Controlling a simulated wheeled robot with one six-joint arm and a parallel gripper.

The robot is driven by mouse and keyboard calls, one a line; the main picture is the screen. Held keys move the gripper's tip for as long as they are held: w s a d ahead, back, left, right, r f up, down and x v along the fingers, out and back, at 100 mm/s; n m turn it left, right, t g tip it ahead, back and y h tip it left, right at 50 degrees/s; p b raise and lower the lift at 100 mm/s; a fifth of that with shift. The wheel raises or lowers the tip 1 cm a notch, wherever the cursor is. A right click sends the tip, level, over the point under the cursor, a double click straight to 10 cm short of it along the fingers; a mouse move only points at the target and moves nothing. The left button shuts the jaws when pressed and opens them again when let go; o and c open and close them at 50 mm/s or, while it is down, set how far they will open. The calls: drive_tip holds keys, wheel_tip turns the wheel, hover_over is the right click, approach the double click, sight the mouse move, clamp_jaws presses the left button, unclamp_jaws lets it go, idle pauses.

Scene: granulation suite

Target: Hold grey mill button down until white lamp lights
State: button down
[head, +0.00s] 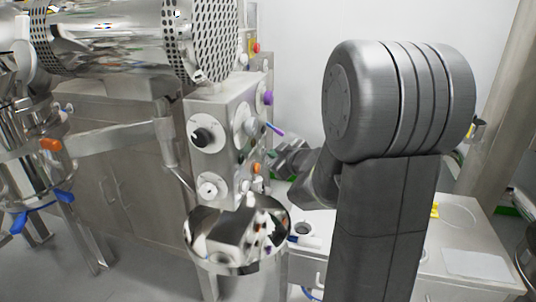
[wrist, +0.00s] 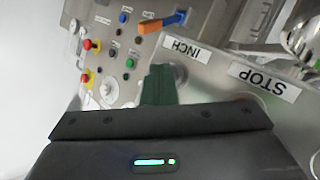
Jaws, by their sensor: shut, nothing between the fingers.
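My gripper (wrist: 160,70) is shut and empty, its dark fingers together. In the wrist view its tips are at the panel beside the upside-down INCH label (wrist: 187,49). A grey round button (wrist: 181,73) shows partly behind the fingertips next to that label. I cannot tell whether the tips touch it or whether it is pressed. In the head view my gripper (head: 288,162) is at the right face of the steel control box (head: 227,112), its contact hidden by its own body. I cannot make out for certain which fitting is the white lamp, or a lit one.
A STOP label (wrist: 264,80) is to the right of the INCH label. An orange-tipped lever (wrist: 161,24) and several coloured buttons lie beyond. In the head view, a black knob (head: 202,136) is on the box's left face and a shiny round bowl (head: 238,235) stands below.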

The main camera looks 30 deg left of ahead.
drive_tip(key=shift+w+d+p, duration=0.2)
drive_tip(key=shift+d+p, duration=0.25)
drive_tip(key=shift+d, duration=0.4)
drive_tip(key=d+p, duration=0.1)
drive_tip(key=d, duration=0.1)
drive_tip(key=w+d+p, duration=0.1)
drive_tip(key=d, duration=0.2)
drive_tip(key=shift+w, duration=0.1)
drive_tip(key=shift+a, duration=0.15)
idle(0.3)
